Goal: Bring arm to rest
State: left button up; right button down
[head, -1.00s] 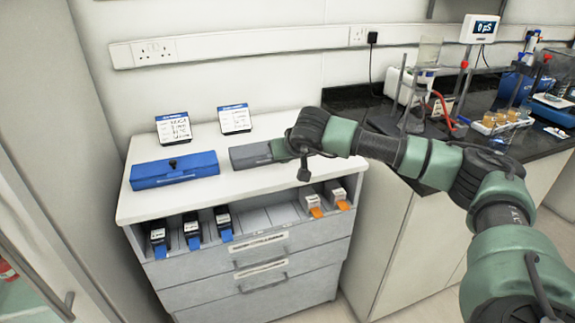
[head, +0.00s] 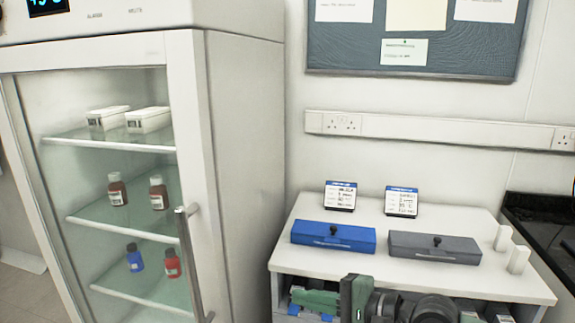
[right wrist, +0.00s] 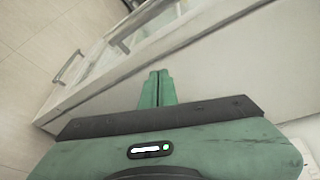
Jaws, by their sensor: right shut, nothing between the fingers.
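My right gripper (head: 298,298) shows at the bottom of the head view, low in front of the white drawer cabinet (head: 450,214) and pointing left. In the right wrist view its two green fingers (right wrist: 157,76) are together with nothing between them. My right arm's dark wrist parts show beside it, and the rest of the arm is below the picture. My left gripper is in neither view.
A blue box (head: 333,236), a grey box (head: 434,247), two label cards (head: 340,196) (head: 401,201) and two small white pieces (head: 503,238) (head: 518,260) sit on the cabinet. A glass-door fridge (head: 240,150) with bottles stands left. A dark counter (head: 545,225) is right.

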jog(key=s+a+r+m+t+y, duration=0.2)
jog(key=s+a+r+m+y, duration=0.1)
jog(key=r+m, duration=0.25)
jog(key=w+d+r+m+t+h, duration=0.1)
jog(key=d+r+m+t+h, duration=0.15)
jog(key=m+t, duration=0.45)
jog(key=d+r+m+t+h, duration=0.1)
jog(key=d+m+t, duration=0.15)
jog(key=m, duration=0.95)
jog(key=s+d+f+m+g+h, duration=0.2)
jog(key=d+f+m+h, duration=0.6)
jog(key=m, duration=0.4)
jog(key=s+d+f+m+g+h, duration=0.25)
jog(key=d+f+m+h, duration=0.4)
jog(key=f+m, duration=0.5)
jog(key=s+f+m+g+y, duration=0.1)
jog(key=s+f+m+g, duration=0.5)
jog(key=s, duration=0.4)
jog(key=s+f+m+g+y, duration=0.1)
jog(key=s+f+m+g, duration=0.4)
jog(key=s+f, duration=0.45)
jog(key=s+f+g+p, duration=0.1)
jog(key=s+f, duration=0.2)
jog(key=f, duration=1.9)
jog(key=s+d+f+g+p, duration=0.1)
jog(key=s+d+f, duration=0.2)
jog(key=s+f, duration=1.3)
jog(key=shift+s+f+g+p, duration=0.25)
jog(key=shift+s+g+p, duration=0.1)
jog(key=shift+s, duration=0.3)
